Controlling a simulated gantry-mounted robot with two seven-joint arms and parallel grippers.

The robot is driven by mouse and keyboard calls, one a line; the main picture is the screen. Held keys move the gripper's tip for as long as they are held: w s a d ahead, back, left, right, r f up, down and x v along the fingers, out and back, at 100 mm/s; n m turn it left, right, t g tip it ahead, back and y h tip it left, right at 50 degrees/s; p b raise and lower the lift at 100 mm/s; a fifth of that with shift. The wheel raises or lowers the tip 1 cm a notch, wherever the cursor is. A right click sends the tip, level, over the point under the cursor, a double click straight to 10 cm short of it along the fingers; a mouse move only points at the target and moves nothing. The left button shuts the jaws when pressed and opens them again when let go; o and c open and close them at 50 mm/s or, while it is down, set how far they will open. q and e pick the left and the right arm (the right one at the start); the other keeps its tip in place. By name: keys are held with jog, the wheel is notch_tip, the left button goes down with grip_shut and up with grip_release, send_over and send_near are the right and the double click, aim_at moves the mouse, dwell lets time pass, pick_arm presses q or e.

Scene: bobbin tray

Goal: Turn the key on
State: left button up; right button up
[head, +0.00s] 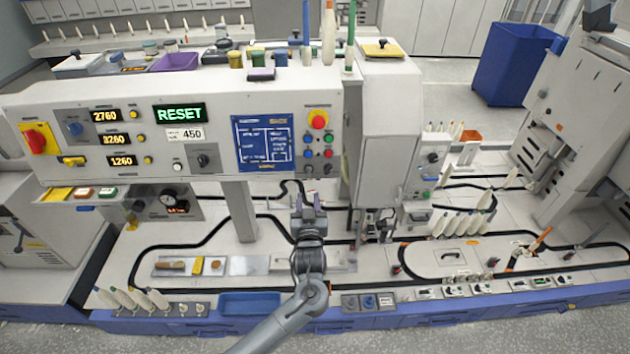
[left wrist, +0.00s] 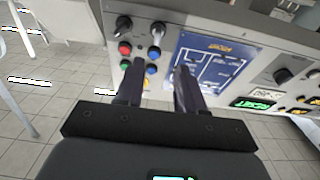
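The control panel (head: 222,165) carries a lit green RESET display (head: 179,113). On its right end is a cluster of coloured buttons below a red mushroom button (head: 318,119). Two small switches sit at the cluster's bottom, one of them a silver switch (head: 308,168) that may be the key. In the left wrist view, which looks upside down, the silver switch (left wrist: 157,32) sits beside a black knob (left wrist: 123,27). My left gripper (head: 308,205) is open and empty, below the panel, its fingers (left wrist: 158,85) apart and pointing towards the panel. My right gripper is not seen.
A blue drawing plate (head: 262,143) is left of the buttons, and a dark rotary knob (head: 205,160) further left. The panel's post (head: 238,210) stands left of my gripper. A grey machine column (head: 385,130) rises close to the right. White bobbins (head: 460,223) stand on the bench.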

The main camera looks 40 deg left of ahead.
aim_at(309, 172)
pick_arm(q)
jog(key=x, duration=1)
jog(key=shift+w+r, duration=0.15)
jog(key=shift+w, duration=0.25)
grip_shut()
